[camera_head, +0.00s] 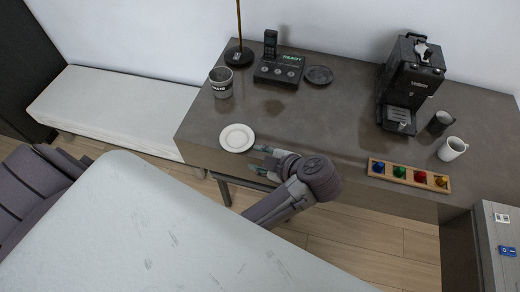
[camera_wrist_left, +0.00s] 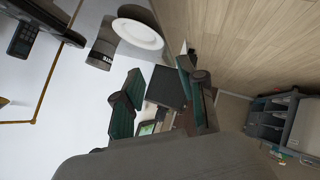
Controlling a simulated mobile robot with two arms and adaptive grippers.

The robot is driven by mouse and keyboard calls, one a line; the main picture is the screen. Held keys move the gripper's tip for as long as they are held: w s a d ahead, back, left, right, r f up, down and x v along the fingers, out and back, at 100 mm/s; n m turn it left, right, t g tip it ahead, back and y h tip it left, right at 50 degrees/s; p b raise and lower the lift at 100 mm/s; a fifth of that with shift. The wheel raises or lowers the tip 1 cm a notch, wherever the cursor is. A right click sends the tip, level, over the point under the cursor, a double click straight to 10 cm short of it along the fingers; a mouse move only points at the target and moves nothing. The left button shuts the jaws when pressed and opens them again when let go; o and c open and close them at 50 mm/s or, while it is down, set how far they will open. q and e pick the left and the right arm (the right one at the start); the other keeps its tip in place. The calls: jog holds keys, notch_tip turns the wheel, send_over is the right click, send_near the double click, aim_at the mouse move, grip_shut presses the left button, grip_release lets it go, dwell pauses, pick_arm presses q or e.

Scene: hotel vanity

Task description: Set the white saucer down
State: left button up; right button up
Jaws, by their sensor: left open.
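The white saucer (camera_head: 237,138) lies flat on the dark counter (camera_head: 315,125), near its front left edge. It also shows at the top of the left wrist view (camera_wrist_left: 138,34), beyond the fingers. My left gripper (camera_head: 262,160) is just right of the saucer at the counter's front edge, its fingers pointing left. In the left wrist view its two fingers (camera_wrist_left: 160,72) are spread apart, with nothing held between them. The saucer looks apart from the fingers. My right gripper is not in view.
A dark cup (camera_head: 221,82) stands behind the saucer, with a lamp base (camera_head: 238,56) and phone dock (camera_head: 279,69) farther back. A coffee machine (camera_head: 411,82), mugs (camera_head: 452,149) and a wooden capsule tray (camera_head: 409,175) are at right. The counter's middle is clear.

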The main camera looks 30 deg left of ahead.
aim_at(230, 150)
pick_arm(q)
jog(key=x, duration=1.3)
jog(key=shift+w+a+f, duration=0.15)
jog(key=shift+a, duration=0.2)
grip_shut()
